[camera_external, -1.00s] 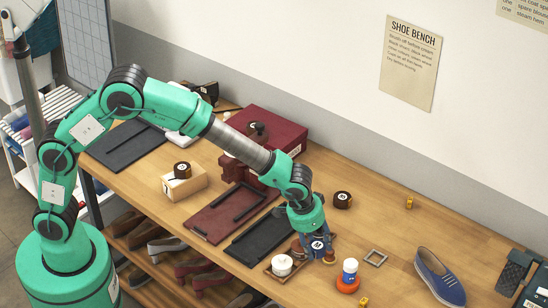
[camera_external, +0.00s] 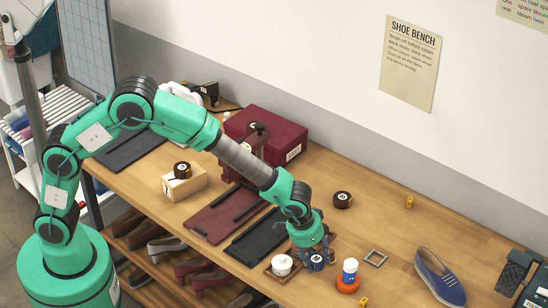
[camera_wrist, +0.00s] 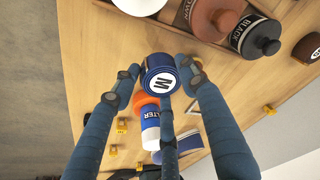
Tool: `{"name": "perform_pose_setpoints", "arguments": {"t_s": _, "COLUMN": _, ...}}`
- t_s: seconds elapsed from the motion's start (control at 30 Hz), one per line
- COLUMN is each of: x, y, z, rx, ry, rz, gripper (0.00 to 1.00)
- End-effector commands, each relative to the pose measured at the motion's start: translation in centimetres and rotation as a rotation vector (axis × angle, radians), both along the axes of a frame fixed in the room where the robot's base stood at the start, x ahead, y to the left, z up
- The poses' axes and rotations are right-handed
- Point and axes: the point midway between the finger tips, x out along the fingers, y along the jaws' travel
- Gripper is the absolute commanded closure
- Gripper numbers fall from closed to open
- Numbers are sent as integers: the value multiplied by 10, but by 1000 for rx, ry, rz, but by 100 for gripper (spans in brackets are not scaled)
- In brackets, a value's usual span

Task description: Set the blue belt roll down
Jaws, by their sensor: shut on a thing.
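The blue belt roll (camera_external: 317,261), with a white label marked M, is between the fingers of my gripper (camera_external: 313,250). It sits low over the front part of the wooden bench; I cannot tell whether its underside touches the bench. In the wrist view the roll (camera_wrist: 160,76) shows its label, and the fingers of my gripper (camera_wrist: 163,74) close on it from both sides, with another finger below it in the picture. The gripper hides part of the roll in the outside view.
A tray with a white jar (camera_external: 282,264), brown jar (camera_wrist: 215,15) and black jar (camera_wrist: 256,37) lies close by. A water bottle (camera_external: 350,268) with an orange base (camera_external: 347,285) stands right of the roll. A square frame (camera_external: 376,257), blue shoe (camera_external: 438,275) and brown roll (camera_external: 342,200) are farther off.

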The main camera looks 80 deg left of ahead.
Motion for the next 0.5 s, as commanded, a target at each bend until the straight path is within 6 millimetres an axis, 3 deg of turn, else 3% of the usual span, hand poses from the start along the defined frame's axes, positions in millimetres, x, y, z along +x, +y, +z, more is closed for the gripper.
{"name": "perform_pose_setpoints", "arguments": {"t_s": 0.23, "x": 0, "y": 0, "z": -33, "rx": -1, "ry": 1, "rz": 1, "gripper": 85}}
{"name": "perform_pose_setpoints", "arguments": {"t_s": 0.5, "x": 0, "y": 0, "z": -38, "rx": -1, "ry": 1, "rz": 1, "gripper": 85}}
